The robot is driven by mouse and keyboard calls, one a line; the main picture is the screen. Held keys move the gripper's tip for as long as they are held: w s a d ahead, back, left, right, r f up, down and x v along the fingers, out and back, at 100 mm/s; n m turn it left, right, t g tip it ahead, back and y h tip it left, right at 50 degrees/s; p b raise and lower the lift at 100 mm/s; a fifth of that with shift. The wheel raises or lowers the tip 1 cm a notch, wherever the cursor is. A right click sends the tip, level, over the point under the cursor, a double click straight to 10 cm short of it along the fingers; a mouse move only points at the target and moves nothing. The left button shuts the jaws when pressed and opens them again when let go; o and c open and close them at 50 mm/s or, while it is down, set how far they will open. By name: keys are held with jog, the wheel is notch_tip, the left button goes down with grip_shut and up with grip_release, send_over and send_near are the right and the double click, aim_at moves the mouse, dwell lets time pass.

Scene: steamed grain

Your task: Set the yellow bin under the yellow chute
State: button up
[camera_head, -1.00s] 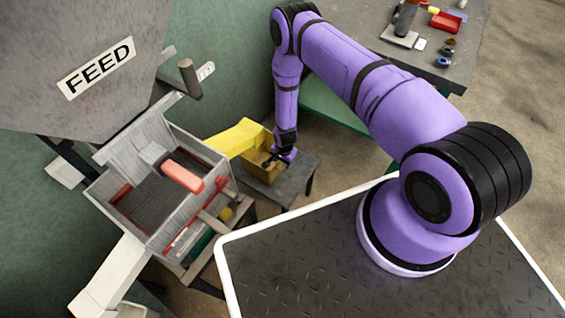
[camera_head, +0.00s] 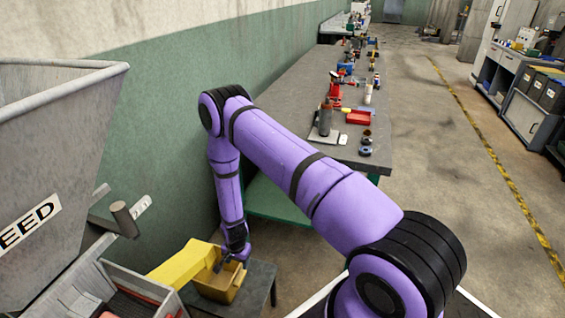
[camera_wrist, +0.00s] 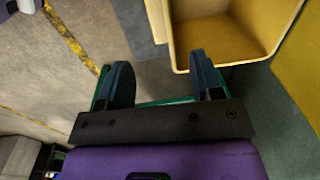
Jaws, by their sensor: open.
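The yellow bin (camera_head: 217,291) stands on a small dark stool (camera_head: 262,278) in the head view. The lower end of the yellow chute (camera_head: 183,264) reaches the left side of the bin, at or just over its rim. My gripper (camera_head: 230,262) is at the bin's right rear rim. In the wrist view the bin (camera_wrist: 225,42) shows its open inside, seemingly empty. My gripper (camera_wrist: 162,86) is open there, with one finger overlapping the bin's near edge and the other outside it. I cannot tell if either touches. A yellow surface at right is probably the chute (camera_wrist: 300,60).
A grey feed hopper (camera_head: 50,180) and a machine with red parts (camera_head: 130,300) stand at left. A long workbench (camera_head: 290,120) with several small parts lies behind my arm along the green wall. The floor (camera_head: 440,180) at right is clear.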

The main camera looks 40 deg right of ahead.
jog(key=w+r+n+t, duration=0.1)
jog(key=w+r, duration=0.2)
jog(key=r, duration=0.9)
jog(key=w+r+n, duration=0.2)
jog(key=w+r, duration=0.2)
jog(key=r, duration=0.7)
jog(key=s+d+r+n+t, duration=0.1)
jog(key=s+r, duration=0.1)
jog(key=r, duration=0.9)
jog(key=s+d+r+n, duration=0.1)
jog(key=s+r, duration=0.1)
jog(key=r, duration=0.9)
jog(key=s+d+r+n+t, duration=0.2)
jog(key=s+r+n, duration=0.1)
jog(key=s+r, duration=1.2)
jog(key=s+d+r+n, duration=0.1)
jog(key=s+r, duration=0.3)
jog(key=s, duration=0.4)
jog(key=s+d+r+n, duration=0.1)
jog(key=s+r, duration=0.3)
jog(key=s, duration=0.5)
jog(key=shift+r+n+t, duration=0.3)
jog(key=shift+n+t, duration=0.1)
jog(key=shift+a, duration=0.1)
